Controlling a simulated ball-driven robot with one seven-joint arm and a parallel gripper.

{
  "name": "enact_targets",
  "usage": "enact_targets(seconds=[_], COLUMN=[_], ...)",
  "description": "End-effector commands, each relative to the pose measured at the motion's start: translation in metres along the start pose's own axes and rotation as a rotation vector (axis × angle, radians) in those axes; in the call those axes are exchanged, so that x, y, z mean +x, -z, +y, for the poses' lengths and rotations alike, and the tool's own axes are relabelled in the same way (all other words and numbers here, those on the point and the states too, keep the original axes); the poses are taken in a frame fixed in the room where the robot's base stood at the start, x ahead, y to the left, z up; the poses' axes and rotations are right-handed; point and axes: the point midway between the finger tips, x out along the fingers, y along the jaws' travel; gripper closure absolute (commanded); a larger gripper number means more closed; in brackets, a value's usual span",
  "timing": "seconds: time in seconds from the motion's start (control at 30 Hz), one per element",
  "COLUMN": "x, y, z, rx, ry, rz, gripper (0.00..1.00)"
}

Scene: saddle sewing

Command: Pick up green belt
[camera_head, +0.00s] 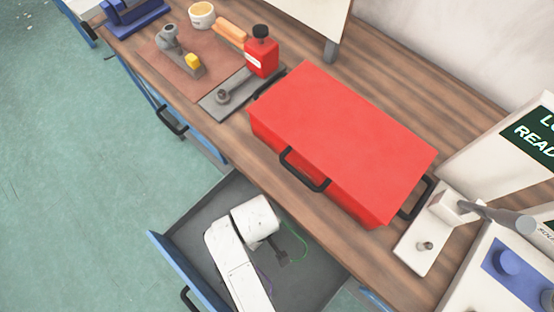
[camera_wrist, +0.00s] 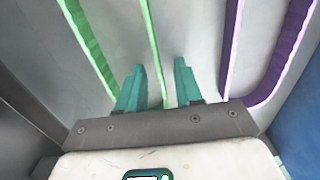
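The green belt (camera_wrist: 151,35) lies in the open drawer (camera_head: 318,283). In the wrist view one strand runs between my gripper's (camera_wrist: 158,88) two teal fingers, and another strand passes to their left. The fingers are apart, with a gap around the near strand, and do not appear closed on it. In the head view a thin green edge of the belt (camera_head: 303,243) shows to the right of my gripper (camera_head: 282,257). My arm hides much of the drawer's inside.
A purple belt (camera_wrist: 236,50) lies to the right of the fingers in the wrist view. The drawer's walls surround my gripper. A red toolbox (camera_head: 345,130) stands on the wooden bench above, with a red bottle (camera_head: 262,57) to its left.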

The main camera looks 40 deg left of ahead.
Motion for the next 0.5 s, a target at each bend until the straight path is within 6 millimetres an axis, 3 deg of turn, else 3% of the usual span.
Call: enact_targets(seconds=[0.07, 0.43, 0.5], x=[-0.0003, -0.0005, -0.0005], y=[0.0001, 0.0002, 0.0002], z=[0.0001, 0.0002, 0.0002], rx=[0.000, 0.000, 0.000], ry=[0.000, 0.000, 0.000], rz=[0.000, 0.000, 0.000], gripper=[0.65, 0.99, 1.00])
